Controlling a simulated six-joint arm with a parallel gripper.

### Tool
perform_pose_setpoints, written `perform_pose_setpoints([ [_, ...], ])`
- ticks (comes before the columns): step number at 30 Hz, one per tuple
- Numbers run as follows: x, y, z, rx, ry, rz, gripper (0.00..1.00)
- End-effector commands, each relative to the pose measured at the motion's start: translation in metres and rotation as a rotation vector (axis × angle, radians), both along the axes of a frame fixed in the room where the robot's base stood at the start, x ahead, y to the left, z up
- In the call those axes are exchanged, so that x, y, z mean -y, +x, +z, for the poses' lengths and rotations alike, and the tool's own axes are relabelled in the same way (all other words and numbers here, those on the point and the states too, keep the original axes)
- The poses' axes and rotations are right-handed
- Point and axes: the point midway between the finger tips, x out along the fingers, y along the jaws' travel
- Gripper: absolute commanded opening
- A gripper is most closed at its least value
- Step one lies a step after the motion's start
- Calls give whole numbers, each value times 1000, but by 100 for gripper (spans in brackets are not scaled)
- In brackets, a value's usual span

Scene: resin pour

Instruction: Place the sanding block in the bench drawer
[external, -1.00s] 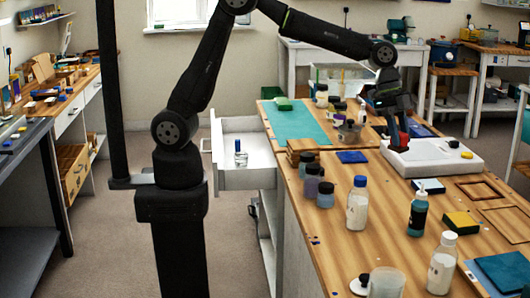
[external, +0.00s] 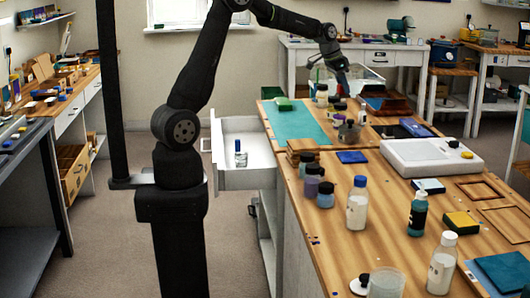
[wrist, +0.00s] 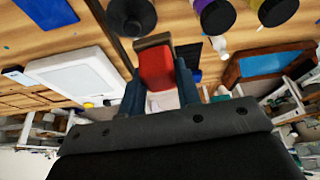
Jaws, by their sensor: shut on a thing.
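In the wrist view my gripper (wrist: 160,88) is shut on a red block with a darker, brownish end face, which I take to be the sanding block (wrist: 156,66). In the external view my gripper (external: 342,84) is raised over the far end of the bench; the block cannot be made out clearly there. The bench drawer (external: 246,179) is pulled open at the bench's left side, well to the left of and nearer than my gripper. A small clear bottle with a blue cap (external: 240,158) stands in it; the visible drawer floor around it is bare.
Several jars (external: 326,194) and a white bottle (external: 357,208) stand along the bench's left edge near the drawer. A white flat device (external: 430,156) sits to the right. A brown frame-like tray (wrist: 270,64) shows in the wrist view.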

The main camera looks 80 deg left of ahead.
Motion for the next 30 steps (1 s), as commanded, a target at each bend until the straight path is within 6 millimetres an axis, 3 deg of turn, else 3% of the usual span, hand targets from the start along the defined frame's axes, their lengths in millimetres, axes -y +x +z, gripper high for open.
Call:
perform_pose_setpoints([
  [1,-29,-14,0,0,1,64,8],
  [6,-109,-63,0,0,0,262,8],
  [11,-177,-118,1,1,1,445,8],
  [18,-263,-217,2,1,0,719,8],
  [24,-309,-290,3,1,0,898,8],
  [30,-332,-338,3,1,0,1009,8],
])
